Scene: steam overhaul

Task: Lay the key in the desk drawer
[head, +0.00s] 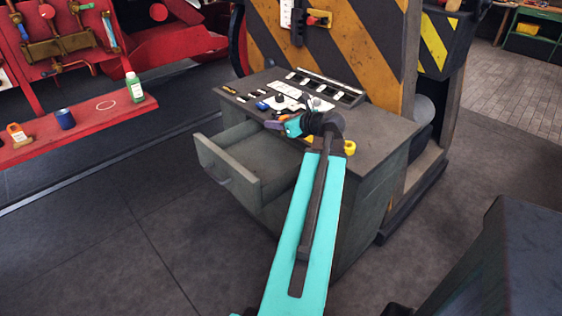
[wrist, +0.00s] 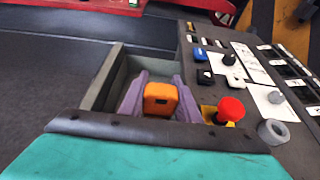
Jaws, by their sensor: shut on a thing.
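My gripper (head: 275,125) is over the desk top near the inner end of the open drawer in the head view. In the wrist view its two lavender fingers (wrist: 158,84) are shut on an orange block-like piece, which I take to be the head of the key (wrist: 160,99). The rest of the key is hidden. The grey desk drawer (head: 229,184) is pulled out to the left of the desk, and the part of its inside that shows is empty. In the wrist view the drawer (wrist: 103,78) lies behind and left of the fingers.
The desk's control panel (wrist: 210,50) has switches, knobs and a red mushroom button (wrist: 230,109) close to the right finger. A red bench (head: 90,128) with bottles stands left; the floor between is clear.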

